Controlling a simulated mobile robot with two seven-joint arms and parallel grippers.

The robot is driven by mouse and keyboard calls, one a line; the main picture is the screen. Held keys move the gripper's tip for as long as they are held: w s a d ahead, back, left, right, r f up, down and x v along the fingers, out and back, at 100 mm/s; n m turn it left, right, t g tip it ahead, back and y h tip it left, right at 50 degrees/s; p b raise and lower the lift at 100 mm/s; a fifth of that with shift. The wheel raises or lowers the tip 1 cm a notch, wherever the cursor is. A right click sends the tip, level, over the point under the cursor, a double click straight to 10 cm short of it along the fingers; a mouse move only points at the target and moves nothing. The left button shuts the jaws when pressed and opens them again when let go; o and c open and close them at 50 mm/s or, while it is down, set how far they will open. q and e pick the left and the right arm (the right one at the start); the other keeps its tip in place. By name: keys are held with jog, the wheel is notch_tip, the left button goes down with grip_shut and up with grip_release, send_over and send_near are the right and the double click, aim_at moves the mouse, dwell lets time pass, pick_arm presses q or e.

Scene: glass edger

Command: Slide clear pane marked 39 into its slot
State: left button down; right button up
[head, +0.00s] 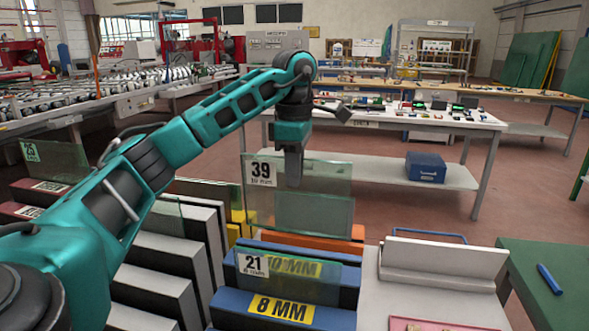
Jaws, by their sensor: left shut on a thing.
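The clear pane marked 39 (262,172) is upright, with its black-and-white label at its upper left. My left gripper (293,178) points down at the pane's top edge, shut on it. The pane is above the back of the slotted racks; its lower edge is hard to make out through other glass. A smaller greenish pane (313,216) shows in front of or overlapping it. The pane marked 21 (252,265) stands at the blue rack (225,302) labelled 10 MM and 8 MM. The slot for pane 39 cannot be told. My right gripper is not in view.
An orange block (338,244) and a yellow block (234,236) lie behind the blue rack. Grey stepped racks (150,255) are at the left. A light grey stand (440,262) and green table (530,255) are at the right. A white workbench (400,118) is behind.

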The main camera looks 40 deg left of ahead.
aim_at(295, 193)
pick_arm(q)
jog(key=shift+f+b, duration=1.35)
jog(key=shift+f, duration=1.5)
jog(key=shift+f+b, duration=1.15)
jog(key=shift+f, duration=1.8)
jog(key=shift+f, duration=0.35)
jog(key=c, duration=1.2)
grip_release()
jog(key=shift+o, duration=0.8)
jog(key=shift+s+f, duration=0.1)
jog(key=shift+f, duration=0.1)
notch_tip(295, 193, up, 8)
jog(key=shift+d+f+p, duration=0.1)
jog(key=shift+f+p, duration=0.05)
jog(key=shift+p, duration=0.25)
notch_tip(295, 193, up, 6)
jog(key=shift+f+p, duration=0.25)
jog(key=shift+p, duration=0.95)
